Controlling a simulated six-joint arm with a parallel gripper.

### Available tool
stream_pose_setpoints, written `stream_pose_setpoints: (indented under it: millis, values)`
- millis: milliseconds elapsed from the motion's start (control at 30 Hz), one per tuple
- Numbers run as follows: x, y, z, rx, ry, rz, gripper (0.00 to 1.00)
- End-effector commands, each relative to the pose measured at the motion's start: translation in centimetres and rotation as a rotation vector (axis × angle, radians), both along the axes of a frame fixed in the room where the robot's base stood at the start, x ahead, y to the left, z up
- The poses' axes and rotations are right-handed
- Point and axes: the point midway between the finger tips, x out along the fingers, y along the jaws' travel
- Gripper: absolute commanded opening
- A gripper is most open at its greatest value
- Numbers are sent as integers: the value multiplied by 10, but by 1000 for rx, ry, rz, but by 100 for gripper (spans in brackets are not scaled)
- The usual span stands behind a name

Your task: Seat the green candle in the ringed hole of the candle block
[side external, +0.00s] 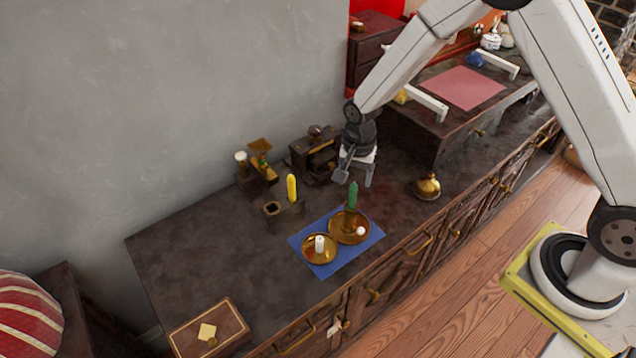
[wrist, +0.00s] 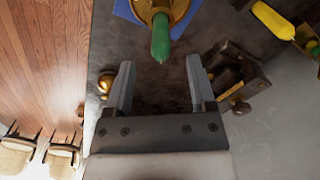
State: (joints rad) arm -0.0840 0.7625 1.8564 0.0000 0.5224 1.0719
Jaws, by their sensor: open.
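The green candle (side external: 353,196) stands upright on the larger brass dish (side external: 340,238), on the blue mat. It also shows in the wrist view (wrist: 160,38), its tip pointing toward me. The dark candle block (side external: 290,214) stands to the left, behind the mat. A yellow candle (side external: 292,187) stands upright at its right end, and a hole with a pale ring (side external: 271,208) shows empty at its left end. My gripper (side external: 355,178) is open and empty just above the green candle. In the wrist view the candle tip appears between my fingertips (wrist: 160,64); the exact gap is unclear.
A brass bell (side external: 428,187) stands to the right. A dark wooden box (side external: 315,157) is close behind my gripper.

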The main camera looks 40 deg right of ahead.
Motion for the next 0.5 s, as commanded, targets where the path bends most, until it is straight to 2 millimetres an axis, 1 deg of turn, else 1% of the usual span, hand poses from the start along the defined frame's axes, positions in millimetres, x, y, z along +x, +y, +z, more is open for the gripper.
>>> stream_pose_setpoints:
  millis: [400,500]
  values:
    - [2,-1,-38,-1,1,0,71]
    - [2,-1,-45,0,0,0,71]
